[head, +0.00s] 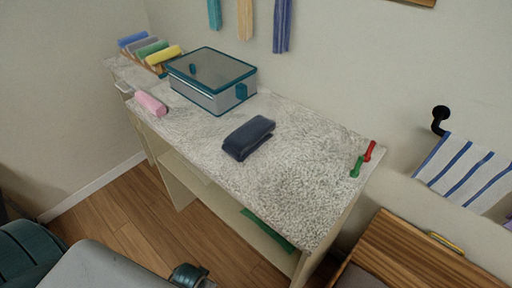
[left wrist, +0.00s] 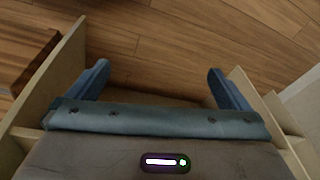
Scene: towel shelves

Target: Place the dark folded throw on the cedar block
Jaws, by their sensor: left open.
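The dark navy folded throw (head: 248,138) lies on the speckled countertop (head: 290,185) near its middle, in the head view. I cannot make out a cedar block in either view. My left gripper (left wrist: 160,84) shows in the left wrist view with two blue fingers spread wide and nothing between them. Pale shelf panels and the wood floor are behind the fingers. The throw does not show in the left wrist view. My right gripper is not in view.
A teal-edged lidded box (head: 212,78) and a pink rolled towel (head: 151,103) stand on the counter's left part. Several rolled towels (head: 150,50) sit farther left. Red (head: 369,151) and green (head: 356,167) small items lie at the right end. A wooden chest (head: 420,255) stands lower right.

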